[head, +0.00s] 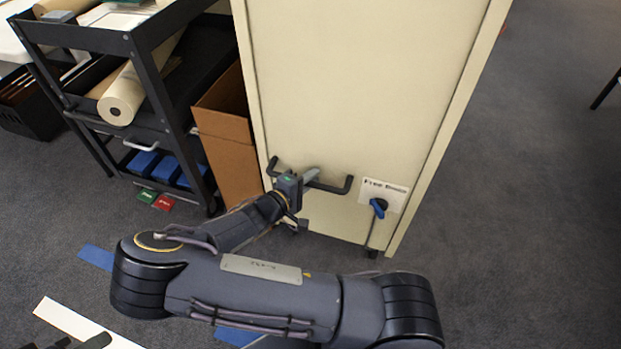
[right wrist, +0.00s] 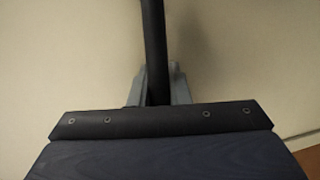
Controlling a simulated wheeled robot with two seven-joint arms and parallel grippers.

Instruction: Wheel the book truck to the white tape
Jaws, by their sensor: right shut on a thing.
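The book truck (head: 360,90) stands upright in front of me, its tall cream end panel facing me. A dark bar handle (head: 335,187) crosses its lower part, and it also shows in the right wrist view (right wrist: 154,45). My right gripper (head: 308,176) is shut on this handle; its grey fingers (right wrist: 160,88) sit either side of the bar in the right wrist view. The white tape (head: 75,322) lies on the floor at the lower left. Dark parts at the lower left edge, perhaps my left gripper (head: 80,343), overlap the tape; their state is unclear.
A cardboard box (head: 228,140) and a black cart (head: 150,75) with paper rolls stand close at left. Blue tape (head: 97,257) marks the floor.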

